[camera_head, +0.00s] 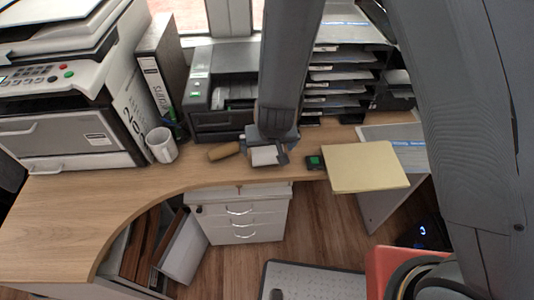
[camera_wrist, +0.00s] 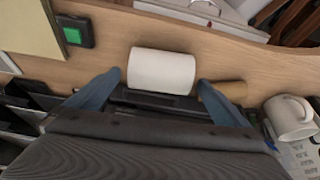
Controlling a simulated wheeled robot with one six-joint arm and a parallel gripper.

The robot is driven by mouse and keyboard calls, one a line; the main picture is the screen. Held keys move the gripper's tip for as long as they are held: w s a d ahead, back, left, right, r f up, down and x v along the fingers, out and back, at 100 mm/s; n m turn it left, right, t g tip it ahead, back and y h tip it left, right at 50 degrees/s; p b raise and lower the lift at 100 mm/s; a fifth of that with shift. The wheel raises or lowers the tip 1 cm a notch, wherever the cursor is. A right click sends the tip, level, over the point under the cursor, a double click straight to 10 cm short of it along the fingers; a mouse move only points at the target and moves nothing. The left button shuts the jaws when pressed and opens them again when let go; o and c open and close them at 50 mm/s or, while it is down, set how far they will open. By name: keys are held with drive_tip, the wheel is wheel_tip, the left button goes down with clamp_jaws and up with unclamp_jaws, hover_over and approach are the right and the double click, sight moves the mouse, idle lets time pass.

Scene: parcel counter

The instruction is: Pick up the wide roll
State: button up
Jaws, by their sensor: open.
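A wide white roll (camera_wrist: 162,70) lies on its side on the wooden counter. In the head view it shows partly (camera_head: 264,156) below my wrist. My gripper (camera_wrist: 160,79) is open, with one blue-grey finger near each end of the roll. The fingertips reach about the near part of the roll's ends, and I cannot tell whether either touches it. In the head view my gripper (camera_head: 269,153) is low over the counter and hides part of the roll.
A tan cylinder (camera_head: 224,151) lies just left of the roll. A white mug (camera_head: 161,145) stands farther left. A small black device with a green button (camera_head: 315,161) and a yellow envelope (camera_head: 365,167) lie to the right. A black printer (camera_head: 221,92) stands behind. The counter's front edge is close.

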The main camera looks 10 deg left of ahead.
sight(268, 150)
drive_tip(key=shift+p+x, duration=0.5)
drive_tip(key=shift+x, duration=1.85)
drive_tip(key=shift+s, duration=0.1)
drive_tip(key=shift+c, duration=0.4)
drive_tip(key=c, duration=1.3)
drive_tip(key=shift+o, duration=0.2)
wheel_tip(268, 150, up, 10)
drive_tip(key=shift+r+p, duration=0.1)
drive_tip(key=shift+p, duration=0.75)
